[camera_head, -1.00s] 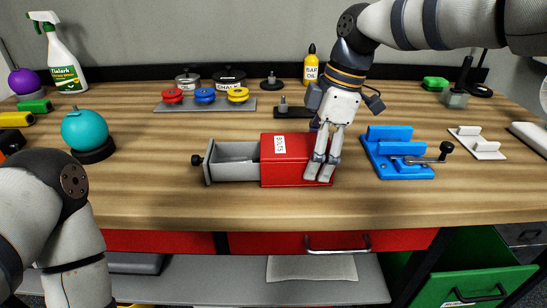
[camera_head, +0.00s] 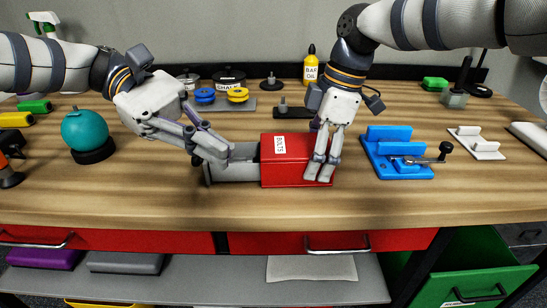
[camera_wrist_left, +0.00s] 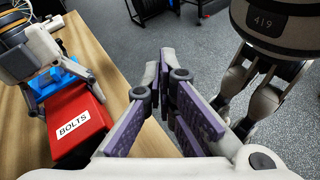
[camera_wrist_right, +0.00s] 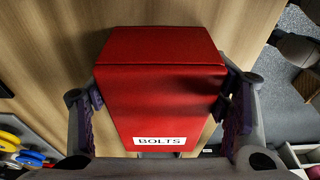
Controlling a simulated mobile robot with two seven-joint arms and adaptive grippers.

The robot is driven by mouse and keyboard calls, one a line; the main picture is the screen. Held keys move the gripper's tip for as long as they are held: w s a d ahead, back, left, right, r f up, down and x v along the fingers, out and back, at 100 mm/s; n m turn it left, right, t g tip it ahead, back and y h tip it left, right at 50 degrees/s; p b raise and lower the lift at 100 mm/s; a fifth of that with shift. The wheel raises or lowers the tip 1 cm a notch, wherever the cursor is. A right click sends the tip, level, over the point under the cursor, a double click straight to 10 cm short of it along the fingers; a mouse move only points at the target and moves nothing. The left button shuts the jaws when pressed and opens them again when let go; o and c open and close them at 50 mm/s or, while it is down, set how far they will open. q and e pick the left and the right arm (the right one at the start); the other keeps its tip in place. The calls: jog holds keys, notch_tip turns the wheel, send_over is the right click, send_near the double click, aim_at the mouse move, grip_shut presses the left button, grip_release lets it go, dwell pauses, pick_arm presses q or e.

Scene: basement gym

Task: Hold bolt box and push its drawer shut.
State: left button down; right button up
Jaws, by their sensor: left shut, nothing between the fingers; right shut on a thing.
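The red bolt box (camera_head: 291,172), labelled BOLTS, sits on the workbench near its front edge. Its grey drawer (camera_head: 233,172) sticks out to the left. My right gripper (camera_head: 321,172) is shut on the box's right part; in the right wrist view its fingers flank the red box (camera_wrist_right: 165,95) on both sides. My left gripper (camera_head: 226,154) is shut and empty, with its fingertips over the drawer, near its left half, and partly covering it. I cannot tell if they touch it. In the left wrist view the red box (camera_wrist_left: 76,122) lies left of the shut fingers (camera_wrist_left: 180,112).
A blue fixture with a crank (camera_head: 398,160) stands right of the box. A teal ball on a dark base (camera_head: 85,129) is at the left. Weight plates (camera_head: 237,95) and a yellow bottle (camera_head: 311,68) stand behind. The bench front edge is close to the box.

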jog(key=shift+w, duration=0.1)
pick_arm(q)
jog(key=w+a+f+n+t, duration=0.2)
jog(key=w+a, duration=0.1)
jog(key=a, duration=0.2)
jog(key=w+a+f+n+t, duration=0.2)
jog(key=w+a+n+t, duration=0.1)
jog(key=a, duration=0.3)
jog(key=w+a+f+n+t, duration=0.2)
jog(key=w+a+n, duration=0.1)
jog(key=w+a, duration=0.2)
jog(key=shift+a, duration=0.6)
jog(key=shift+n+t, duration=0.3)
jog(key=shift+x, duration=3.15)
jog(key=shift+r, duration=0.1)
jog(key=shift+f, duration=0.3)
jog(key=shift+d, duration=0.2)
